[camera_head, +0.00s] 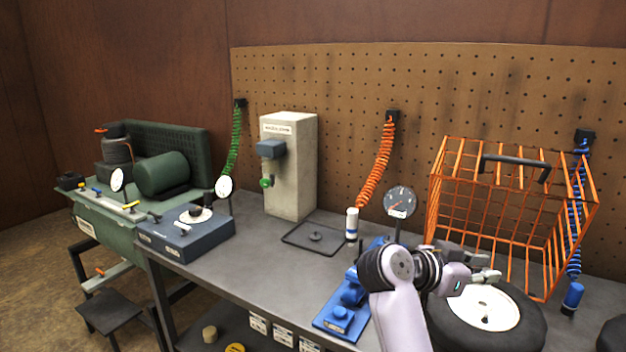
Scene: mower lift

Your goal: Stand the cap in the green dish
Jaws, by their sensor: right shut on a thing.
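My right gripper (488,274) is over the wheel (486,308), which lies flat on the bench with its pale hub up. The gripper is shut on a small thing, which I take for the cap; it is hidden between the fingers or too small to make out. I cannot tell whether it touches the wheel. I cannot pick out the green dish; my right arm hides part of the bench. My left gripper is not in view.
An orange wire cage (510,215) stands right behind the gripper. A gauge (400,202), a blue tool (345,308) and a dark tray (315,240) are to its left. A grey dispenser (290,165) stands farther back. Bare bench (255,262) shows left of the tray.

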